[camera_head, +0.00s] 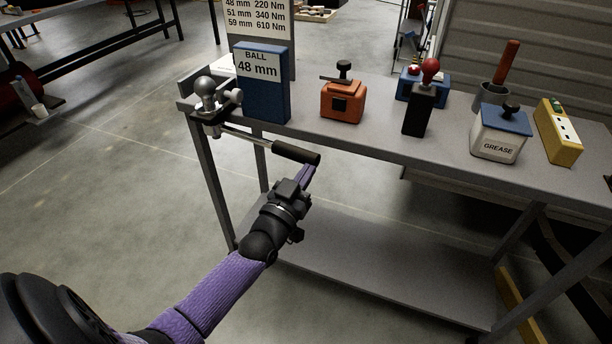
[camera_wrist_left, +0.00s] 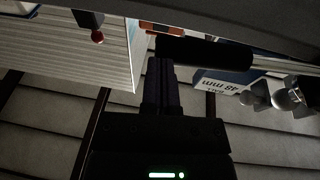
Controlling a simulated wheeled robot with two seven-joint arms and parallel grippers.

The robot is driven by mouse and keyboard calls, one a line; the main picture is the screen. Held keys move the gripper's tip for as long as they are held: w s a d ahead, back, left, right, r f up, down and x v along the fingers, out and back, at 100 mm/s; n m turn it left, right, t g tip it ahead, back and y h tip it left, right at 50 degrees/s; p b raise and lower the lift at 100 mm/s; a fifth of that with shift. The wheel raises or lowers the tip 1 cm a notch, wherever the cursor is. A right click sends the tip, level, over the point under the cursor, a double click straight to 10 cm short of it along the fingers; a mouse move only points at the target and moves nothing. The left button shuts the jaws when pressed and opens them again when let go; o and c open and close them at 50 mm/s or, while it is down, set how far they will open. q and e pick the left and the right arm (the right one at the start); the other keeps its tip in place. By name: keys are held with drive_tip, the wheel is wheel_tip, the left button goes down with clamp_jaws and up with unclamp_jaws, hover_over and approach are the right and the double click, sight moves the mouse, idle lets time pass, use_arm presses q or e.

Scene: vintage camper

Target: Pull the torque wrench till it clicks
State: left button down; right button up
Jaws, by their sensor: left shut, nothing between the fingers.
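The torque wrench has a black grip (camera_head: 296,152) and a thin metal shaft (camera_head: 245,137). It runs from the tow ball fitting (camera_head: 206,95) at the bench's left corner, along and below the front edge. My left gripper (camera_head: 308,172) is shut and empty. Its fingertips are close to the end of the black grip; I cannot tell whether they touch it. In the left wrist view the grip (camera_wrist_left: 204,52) lies across just beyond the fingers (camera_wrist_left: 161,80). My right gripper is in neither view.
A blue block with the sign "BALL 48 mm" (camera_head: 262,92) stands beside the ball. An orange box (camera_head: 342,103), a black block with a red knob (camera_head: 418,110), a grease tub (camera_head: 497,140) and a yellow box (camera_head: 558,135) stand on the bench (camera_head: 385,142). A lower shelf (camera_head: 370,265) runs beneath.

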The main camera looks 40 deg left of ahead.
sight(315, 163)
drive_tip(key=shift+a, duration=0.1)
use_arm(q)
drive_tip(key=w+n+y, duration=0.1)
drive_tip(key=w+y, duration=0.1)
drive_tip(key=w, duration=0.1)
drive_tip(key=shift+w, duration=0.2)
drive_tip(key=shift+a+r+n+g+y, duration=0.1)
drive_tip(key=shift+r+n+g+y, duration=0.1)
drive_tip(key=shift+n+g+y, duration=0.15)
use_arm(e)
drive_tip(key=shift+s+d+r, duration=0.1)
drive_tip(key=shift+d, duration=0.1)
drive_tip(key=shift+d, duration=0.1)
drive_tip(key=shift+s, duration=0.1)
